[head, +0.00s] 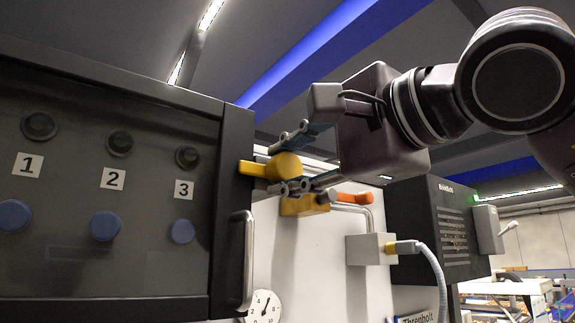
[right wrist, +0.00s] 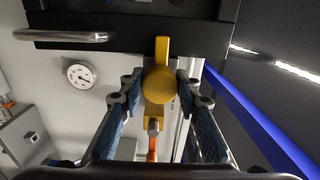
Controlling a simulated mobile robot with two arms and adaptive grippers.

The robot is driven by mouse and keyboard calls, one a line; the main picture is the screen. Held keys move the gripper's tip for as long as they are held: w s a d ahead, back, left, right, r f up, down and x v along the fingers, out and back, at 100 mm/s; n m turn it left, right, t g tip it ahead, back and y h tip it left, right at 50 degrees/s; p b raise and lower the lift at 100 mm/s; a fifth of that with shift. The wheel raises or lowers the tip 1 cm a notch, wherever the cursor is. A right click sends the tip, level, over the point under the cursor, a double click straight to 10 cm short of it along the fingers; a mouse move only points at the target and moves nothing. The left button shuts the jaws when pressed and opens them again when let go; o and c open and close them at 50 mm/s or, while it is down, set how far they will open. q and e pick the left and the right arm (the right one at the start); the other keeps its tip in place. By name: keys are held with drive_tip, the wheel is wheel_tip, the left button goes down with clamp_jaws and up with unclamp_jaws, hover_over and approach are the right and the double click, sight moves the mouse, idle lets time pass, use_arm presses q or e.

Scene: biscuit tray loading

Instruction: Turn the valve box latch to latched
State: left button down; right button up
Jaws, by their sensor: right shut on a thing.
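The valve box (head: 232,130) is a dark framed box on the left of the head view. Its yellow latch (head: 285,166) has a round knob and a flat tab. The tab points left and overlaps the right edge of the dark frame. In the right wrist view the latch (right wrist: 160,85) sits centrally, its tab pointing up over the dark frame. My right gripper (head: 285,168) is shut on the latch knob, with a finger on either side; the gripper also shows in the right wrist view (right wrist: 159,90). My left gripper is not in view.
A metal handle (head: 241,260) is on the box front. Just below the latch is a yellow block (head: 302,206) with an orange lever (head: 352,198). A gauge (head: 264,306), grey junction box (head: 368,249) and dark cabinet (head: 432,230) are nearby.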

drive_tip(key=o, duration=1.2)
drive_tip(key=shift+c, duration=0.2)
drive_tip(key=v, duration=1.2)
